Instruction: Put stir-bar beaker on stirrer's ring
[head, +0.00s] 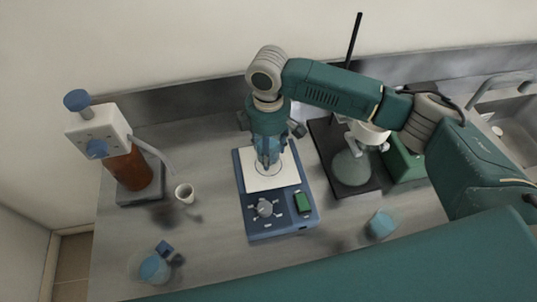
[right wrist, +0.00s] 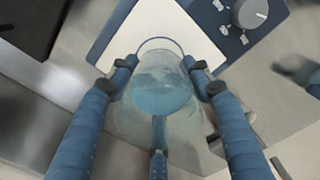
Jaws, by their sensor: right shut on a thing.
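The stirrer (head: 277,212) is a blue box with a white square top plate (head: 257,182), a dark ring (head: 281,168) drawn on it, and a grey knob. My right gripper (head: 268,158) points down over the plate, shut on a clear beaker (right wrist: 162,85) with blue liquid. In the right wrist view the blue fingers hold the beaker from its sides, and an arc of the ring (right wrist: 160,39) shows past it. I cannot tell whether the beaker's base touches the plate. No stir bar can be made out. My left gripper is out of view.
A dispenser on an amber bottle (head: 133,170) and a small white cup (head: 184,193) stand left. Beakers with blue contents stand front left (head: 154,268) and right (head: 381,223). A dark-based stand (head: 352,190) with glassware and a green box (head: 402,163) are right of the stirrer.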

